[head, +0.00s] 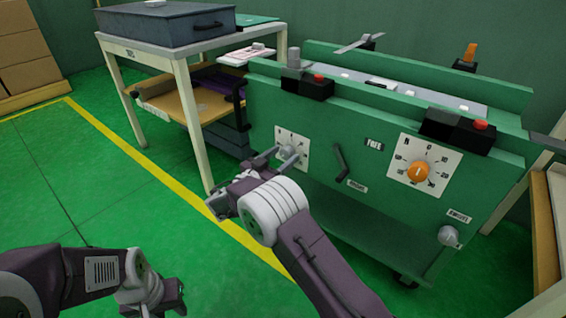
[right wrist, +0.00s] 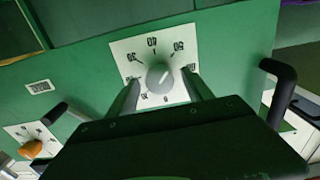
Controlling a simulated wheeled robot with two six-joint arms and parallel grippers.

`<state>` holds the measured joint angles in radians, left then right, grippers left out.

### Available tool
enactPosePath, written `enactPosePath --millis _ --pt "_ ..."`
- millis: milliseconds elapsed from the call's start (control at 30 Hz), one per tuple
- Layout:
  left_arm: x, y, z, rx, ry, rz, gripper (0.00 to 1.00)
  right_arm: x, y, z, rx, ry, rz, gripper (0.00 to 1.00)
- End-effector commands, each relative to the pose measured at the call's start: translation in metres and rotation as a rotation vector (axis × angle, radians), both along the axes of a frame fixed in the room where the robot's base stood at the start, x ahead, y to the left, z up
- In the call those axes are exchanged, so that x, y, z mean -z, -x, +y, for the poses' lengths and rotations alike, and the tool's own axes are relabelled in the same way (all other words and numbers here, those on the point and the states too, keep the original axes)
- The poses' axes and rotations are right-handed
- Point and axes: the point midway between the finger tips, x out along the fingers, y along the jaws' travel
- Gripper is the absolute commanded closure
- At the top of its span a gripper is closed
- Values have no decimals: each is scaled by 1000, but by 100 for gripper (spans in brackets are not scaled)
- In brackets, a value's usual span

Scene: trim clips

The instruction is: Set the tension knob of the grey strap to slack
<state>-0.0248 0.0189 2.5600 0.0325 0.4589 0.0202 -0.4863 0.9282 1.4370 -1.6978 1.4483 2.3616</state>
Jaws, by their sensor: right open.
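A grey round knob (right wrist: 160,77) sits at the centre of a white numbered dial plate (right wrist: 128,55) on the green machine. A pale line on the knob slants toward the upper right in the right wrist view. My right gripper (right wrist: 166,92) is open, its two fingers on either side of the knob; I cannot tell whether they touch it. In the head view, my right gripper (head: 278,156) is in front of this dial plate (head: 300,137) and partly hides it. My left gripper (head: 160,295) is low at the left, away from the machine; its jaws are unclear. I cannot identify a grey strap.
A second dial with an orange knob (head: 418,172) is farther right on the same green panel (head: 335,125). A dark lever handle (head: 340,163) sticks out between the dials. A white table (head: 172,55) with a grey case (head: 165,25) stands left. Green floor is clear in front.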

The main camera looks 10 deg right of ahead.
Motion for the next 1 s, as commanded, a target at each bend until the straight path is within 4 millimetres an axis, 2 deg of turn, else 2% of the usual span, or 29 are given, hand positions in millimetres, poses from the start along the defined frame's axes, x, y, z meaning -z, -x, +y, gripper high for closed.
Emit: enactPosePath --millis 267,300,500,767,1000 --pt "2 0 0 0 0 0 64 -1 -3 -4 0 0 1 41" --pt "2 0 0 0 0 0 64 -1 -3 -4 0 0 1 43" --pt "2 0 0 0 0 0 64 -1 -3 -4 0 0 1 99" --pt "1 0 0 0 0 0 64 -1 -3 -4 0 14 20 100" --pt "-2 0 0 0 0 0 64 -1 -3 -3 0 90 117 100"
